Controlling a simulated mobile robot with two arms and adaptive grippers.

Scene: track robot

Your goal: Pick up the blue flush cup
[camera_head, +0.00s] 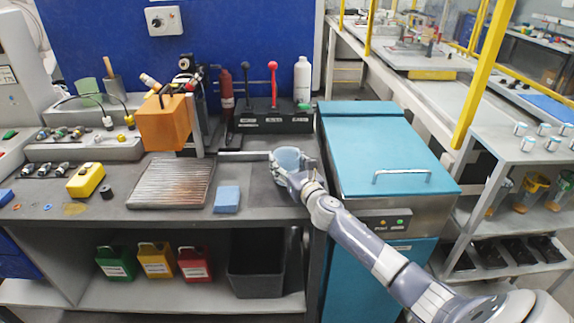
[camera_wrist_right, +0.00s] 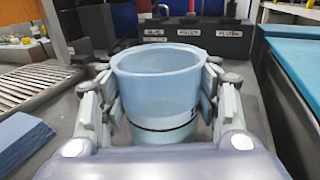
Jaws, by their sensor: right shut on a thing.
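The blue flush cup (camera_head: 288,159) is at the right end of the grey workbench in the head view. In the right wrist view the cup (camera_wrist_right: 158,85) is upright, light blue, open at the top, with a dark band near its lower part. My right gripper (camera_head: 293,170) is shut on it, with one finger on each side of the cup in the right wrist view (camera_wrist_right: 158,100). The cup's base is partly hidden, so I cannot tell if it touches the bench. My left gripper is not in view.
A ribbed metal tray (camera_head: 170,183) and a blue block (camera_head: 227,199) lie to the left. A lever box (camera_head: 270,121) and a white bottle (camera_head: 302,80) stand behind. A blue-topped machine (camera_head: 385,150) stands close on the right.

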